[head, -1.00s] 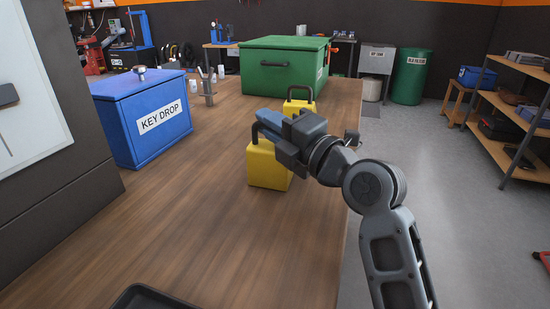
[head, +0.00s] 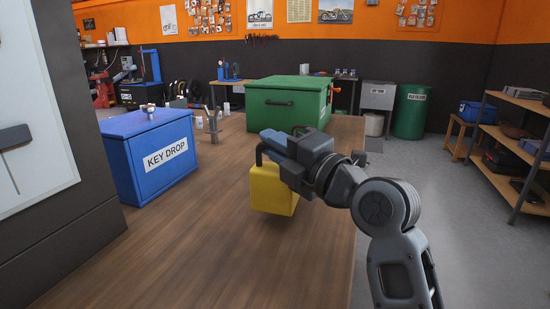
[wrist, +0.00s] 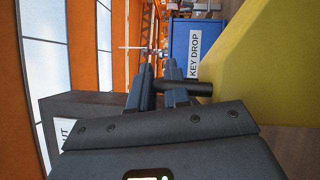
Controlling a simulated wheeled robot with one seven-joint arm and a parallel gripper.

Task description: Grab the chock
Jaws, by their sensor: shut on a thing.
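The yellow chock (head: 270,190) is a block with a dark handle on top. It hangs from my gripper (head: 270,147) over the wooden bench, seemingly a little above the top. My gripper is shut on its handle; the blue fingers cover part of it. In the wrist view the dark handle bar (wrist: 186,88) crosses at the fingers, and the chock's yellow side (wrist: 275,65) fills the right.
A blue key drop box (head: 150,160) stands at the left of the bench (head: 200,260). A green chest (head: 290,103) stands at the far end. A dark grey cabinet wall borders the left. The near bench top is clear. Shelves (head: 515,150) stand to the right across the floor.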

